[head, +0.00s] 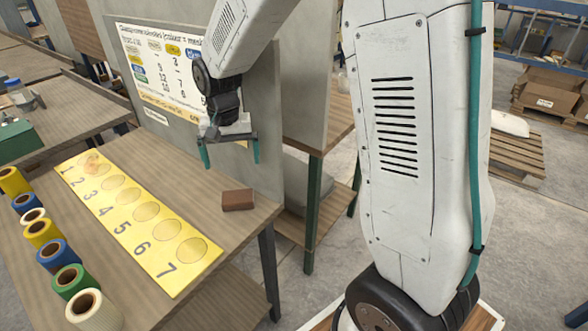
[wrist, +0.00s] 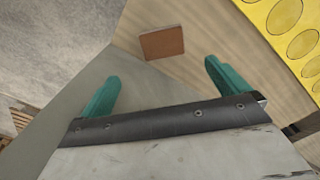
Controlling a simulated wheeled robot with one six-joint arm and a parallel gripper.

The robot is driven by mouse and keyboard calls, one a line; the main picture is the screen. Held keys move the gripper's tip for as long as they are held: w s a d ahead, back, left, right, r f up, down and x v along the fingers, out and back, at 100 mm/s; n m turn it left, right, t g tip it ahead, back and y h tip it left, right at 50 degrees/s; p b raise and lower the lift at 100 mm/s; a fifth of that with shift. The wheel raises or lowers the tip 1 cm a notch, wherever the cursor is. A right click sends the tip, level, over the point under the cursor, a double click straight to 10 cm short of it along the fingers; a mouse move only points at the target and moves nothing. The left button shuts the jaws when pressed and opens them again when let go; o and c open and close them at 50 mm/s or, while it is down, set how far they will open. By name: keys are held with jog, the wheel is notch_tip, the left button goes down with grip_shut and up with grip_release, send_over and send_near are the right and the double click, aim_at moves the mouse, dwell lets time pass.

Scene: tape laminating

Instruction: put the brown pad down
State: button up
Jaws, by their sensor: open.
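The brown pad (head: 238,200) is a small flat block lying on the wooden table near its right edge, just right of the yellow numbered strip. It also shows in the wrist view (wrist: 162,43), beyond the fingertips. My gripper (head: 231,160) has two teal fingers set wide apart with nothing between them. It hangs above the table, over and behind the pad in the head view. In the wrist view, the fingers of my gripper (wrist: 160,80) are apart and the pad lies clear of both.
The yellow strip (head: 138,220) has circles numbered 1 to 7; an orange-brown mark is on circle 1. Several tape rolls (head: 67,280) line the table's left side. A grey panel with a sign (head: 160,75) stands behind. The table (head: 215,265) is bare around the pad.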

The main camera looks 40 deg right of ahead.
jog(key=s+d+r+n, duration=0.1)
jog(key=s+r, duration=0.3)
jog(key=s, duration=0.5)
jog(key=s+d+r+n, duration=0.1)
jog(key=s+r, duration=0.3)
jog(key=s, duration=0.6)
jog(key=s+d+r+n+t, duration=0.1)
jog(key=s+r+n, duration=0.2)
jog(key=s, duration=0.7)
jog(key=shift+s+r, duration=0.25)
jog(key=shift+r, duration=0.6)
jog(key=shift+c, duration=0.3)
